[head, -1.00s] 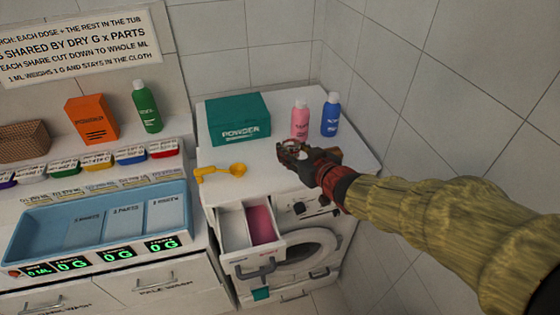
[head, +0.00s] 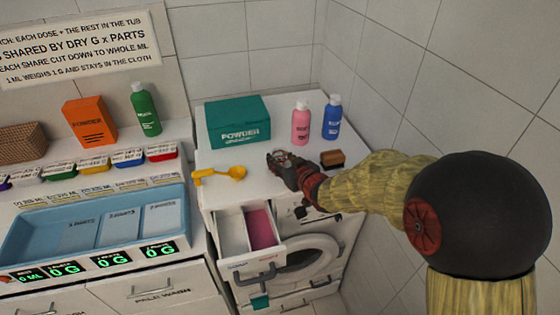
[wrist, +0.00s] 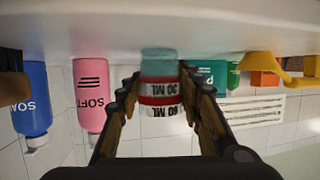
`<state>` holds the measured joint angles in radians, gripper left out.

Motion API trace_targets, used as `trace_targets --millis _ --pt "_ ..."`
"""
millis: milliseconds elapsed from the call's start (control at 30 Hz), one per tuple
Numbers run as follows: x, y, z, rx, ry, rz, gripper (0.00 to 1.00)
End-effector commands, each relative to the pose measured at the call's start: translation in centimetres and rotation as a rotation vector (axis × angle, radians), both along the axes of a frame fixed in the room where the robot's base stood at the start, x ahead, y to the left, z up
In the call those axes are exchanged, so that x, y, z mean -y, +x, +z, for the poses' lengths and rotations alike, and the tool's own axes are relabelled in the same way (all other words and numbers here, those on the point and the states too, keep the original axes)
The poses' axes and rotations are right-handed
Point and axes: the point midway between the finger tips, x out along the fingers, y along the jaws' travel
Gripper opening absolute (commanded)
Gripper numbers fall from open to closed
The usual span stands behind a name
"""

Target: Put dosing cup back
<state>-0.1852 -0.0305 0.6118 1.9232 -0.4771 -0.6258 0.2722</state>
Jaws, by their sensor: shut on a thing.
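My gripper (head: 282,160) is over the top of the white washing machine, right of the yellow scoop. In the wrist view, which looks upside down, my gripper (wrist: 161,100) is shut on the dosing cup (wrist: 160,88), a clear cup with a red band and ML marks. The cup sits between both fingers, close to the white machine top (wrist: 110,22). I cannot tell whether it touches that top. In the head view the cup is mostly hidden by the fingers.
A yellow scoop (head: 222,173), teal powder box (head: 238,122), pink bottle (head: 301,123), blue bottle (head: 332,118) and small brown block (head: 332,158) stand on the machine. The detergent drawer (head: 249,232) is open in front. A blue tray (head: 20,238) is at left.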

Motion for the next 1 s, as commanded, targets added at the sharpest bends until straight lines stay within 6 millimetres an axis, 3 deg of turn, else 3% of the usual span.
trace_targets --millis 367,400,700,1000 --pt "0.0 0.02 -0.33 0.003 0.001 0.0 0.08" --pt "0.0 0.01 -0.23 0.002 0.001 0.0 0.38" --pt "0.0 0.01 -0.18 0.002 0.001 0.0 0.55" --pt "0.01 0.01 -0.09 0.002 0.001 0.0 0.55"
